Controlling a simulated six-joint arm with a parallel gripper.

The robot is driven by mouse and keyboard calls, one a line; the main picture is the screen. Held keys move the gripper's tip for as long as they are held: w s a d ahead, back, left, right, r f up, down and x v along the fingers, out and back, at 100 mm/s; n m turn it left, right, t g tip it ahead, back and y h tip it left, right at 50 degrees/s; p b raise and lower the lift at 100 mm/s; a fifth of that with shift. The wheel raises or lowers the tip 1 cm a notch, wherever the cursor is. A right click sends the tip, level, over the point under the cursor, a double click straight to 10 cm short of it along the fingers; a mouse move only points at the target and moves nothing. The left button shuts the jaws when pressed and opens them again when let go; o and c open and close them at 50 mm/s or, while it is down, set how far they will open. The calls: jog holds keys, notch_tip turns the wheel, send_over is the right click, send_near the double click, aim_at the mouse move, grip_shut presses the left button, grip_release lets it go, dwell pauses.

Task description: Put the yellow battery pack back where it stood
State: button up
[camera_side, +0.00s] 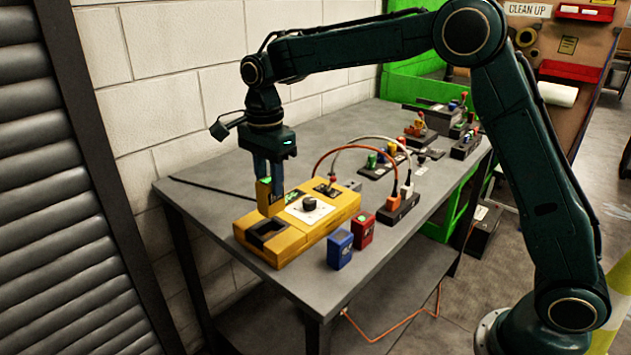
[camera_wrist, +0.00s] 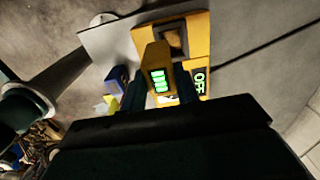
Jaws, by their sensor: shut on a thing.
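The yellow battery pack (camera_side: 268,198) is held upright in my gripper (camera_side: 268,182), which is shut on it. It hangs over the yellow device (camera_side: 330,228), above and just beside the dark empty slot (camera_side: 268,230) at that device's near left end. In the wrist view the pack (camera_wrist: 156,72) shows a green charge display, between the two fingers of my gripper (camera_wrist: 160,92). The slot (camera_wrist: 174,42) lies beyond the pack there. Part of the device, with an OFF display (camera_wrist: 200,83), is hidden behind the pack and fingers.
A blue pack (camera_side: 340,249) and a red pack (camera_side: 362,229) stand in front of the device on the grey table (camera_side: 300,276). A dark block with plugged cables (camera_side: 398,207) is to the right. Several small coloured parts stand farther back. A block wall is behind.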

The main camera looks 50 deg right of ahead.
jog(key=s+a+r, duration=0.1)
jog(key=s+r, duration=0.8)
jog(key=s, duration=0.3)
jog(key=shift+s+a+r, duration=0.15)
jog(key=shift+s+r, duration=0.1)
jog(key=shift+s, duration=0.1)
notch_tip(320, 180, down, 16)
jog(key=shift+r, duration=0.15)
jog(key=shift+f, duration=2.15)
jog(key=shift+f, duration=0.1)
jog(key=o, duration=0.9)
